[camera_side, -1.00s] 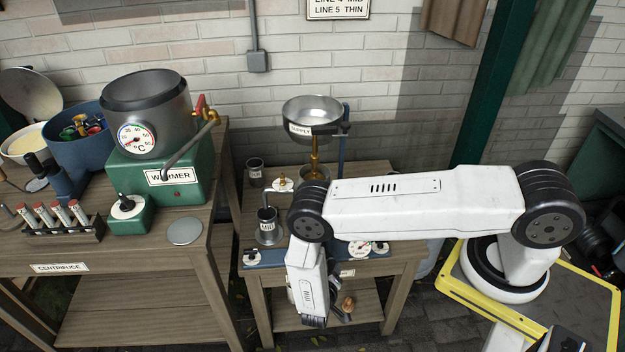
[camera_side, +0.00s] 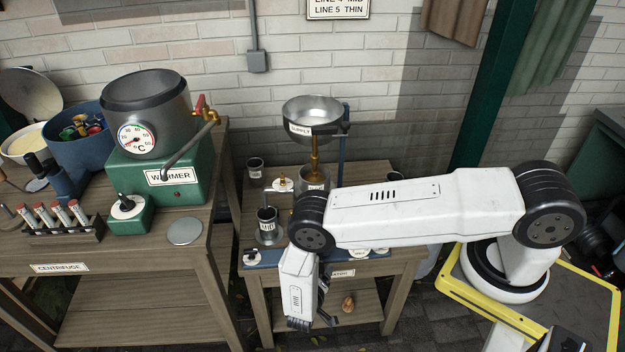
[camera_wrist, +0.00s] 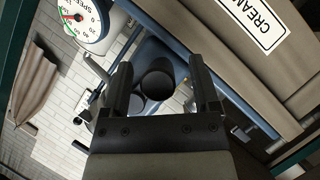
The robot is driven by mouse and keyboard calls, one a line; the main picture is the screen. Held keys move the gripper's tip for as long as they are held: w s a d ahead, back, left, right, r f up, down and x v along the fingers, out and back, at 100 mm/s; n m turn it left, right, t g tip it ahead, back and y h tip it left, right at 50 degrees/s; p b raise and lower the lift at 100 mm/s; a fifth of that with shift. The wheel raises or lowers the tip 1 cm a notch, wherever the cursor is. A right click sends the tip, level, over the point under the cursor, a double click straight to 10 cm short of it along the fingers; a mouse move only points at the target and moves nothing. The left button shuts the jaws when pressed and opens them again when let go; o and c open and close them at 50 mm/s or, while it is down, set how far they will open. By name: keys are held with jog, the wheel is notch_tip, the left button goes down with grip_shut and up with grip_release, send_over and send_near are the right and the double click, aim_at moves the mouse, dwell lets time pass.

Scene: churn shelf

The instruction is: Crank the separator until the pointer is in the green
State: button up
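The separator stands on the right wooden table, with the steel supply bowl (camera_side: 313,112) above it. Its front plate is partly hidden behind my arm in the side view. A dark round knob, seemingly the crank grip (camera_wrist: 157,78), lies between my fingers. My gripper (camera_wrist: 164,88) is open, with a visible gap beside the knob. In the side view my gripper (camera_side: 326,308) hangs low in front of the table; the crank is hidden there.
A label reading CREAM (camera_wrist: 257,22) is on the table's front edge. The green warmer (camera_side: 165,175) and a tube rack (camera_side: 62,225) stand on the left table. A small metal cup (camera_side: 267,225) stands left of my arm. A brown object (camera_side: 348,303) sits on the lower shelf.

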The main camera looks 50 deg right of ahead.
jog(key=shift+a, duration=0.1)
dwell(0.4)
jog(key=v, duration=0.7)
jog(key=shift+s+a+r, duration=0.15)
jog(key=shift+a+r, duration=0.05)
jog(key=shift+a, duration=0.15)
dwell(0.5)
jog(key=shift+r, duration=0.1)
jog(key=s+d+r+n+y, duration=0.1)
jog(key=r+y, duration=0.3)
jog(key=r, duration=0.7)
jog(key=s+d+r+n+g+y, duration=0.1)
jog(key=s+d+r+y, duration=0.1)
jog(key=r, duration=1)
jog(key=s+d+r+n+g+y, duration=0.1)
jog(key=d+r+y, duration=0.3)
jog(key=r, duration=0.7)
jog(key=s+y, duration=0.1)
jog(key=y, duration=0.1)
jog(key=shift+r+n+y, duration=0.3)
jog(key=shift+n, duration=0.1)
